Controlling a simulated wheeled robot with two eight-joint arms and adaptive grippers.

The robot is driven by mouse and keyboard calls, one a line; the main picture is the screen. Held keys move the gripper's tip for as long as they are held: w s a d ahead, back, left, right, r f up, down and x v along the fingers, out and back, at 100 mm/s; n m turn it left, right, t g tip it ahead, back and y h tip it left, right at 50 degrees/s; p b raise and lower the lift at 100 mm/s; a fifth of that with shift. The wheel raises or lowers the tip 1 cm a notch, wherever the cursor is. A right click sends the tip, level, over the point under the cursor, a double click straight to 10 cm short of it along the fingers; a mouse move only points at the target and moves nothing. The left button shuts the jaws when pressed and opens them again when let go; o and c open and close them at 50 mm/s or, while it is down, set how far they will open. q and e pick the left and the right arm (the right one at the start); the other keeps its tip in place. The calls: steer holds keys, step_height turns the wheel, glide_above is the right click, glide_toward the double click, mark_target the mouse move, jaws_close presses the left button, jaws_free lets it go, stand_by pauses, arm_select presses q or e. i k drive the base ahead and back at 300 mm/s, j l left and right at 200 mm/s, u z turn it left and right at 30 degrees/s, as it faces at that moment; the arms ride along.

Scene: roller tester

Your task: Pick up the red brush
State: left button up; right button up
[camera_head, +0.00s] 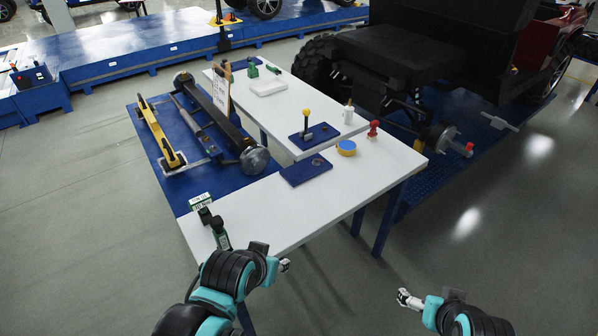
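A small red upright object (373,130), which looks like the red brush, stands near the right edge of the white table (270,205). It is too small to make out its bristles. My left gripper (286,265) is beside the table's near edge, well short of the red object. My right gripper (402,298) is over the floor at the lower right, apart from the table. Both grippers are far from the red object and touch nothing that I can see. Their fingers are too small to tell open from shut.
A blue and yellow round item (346,148), a white bottle (348,112) and a blue plate (306,171) are near the red object. A yellow-knobbed lever (306,125) stands behind. A dark vehicle (420,60) is close behind the table. The table's near middle is clear.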

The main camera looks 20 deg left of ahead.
mark_target(372, 136)
steer(key=i+u, duration=0.1)
steer(key=u, duration=0.75)
steer(key=i+l+u, duration=0.15)
steer(key=l+u, duration=0.25)
steer(key=i+l+u, duration=0.1)
steer(key=l+u, duration=0.25)
steer(key=l, duration=0.2)
steer(key=l+u, duration=0.4)
steer(key=k+l+u, duration=0.2)
steer(key=l, duration=2.35)
steer(key=i, duration=0.15)
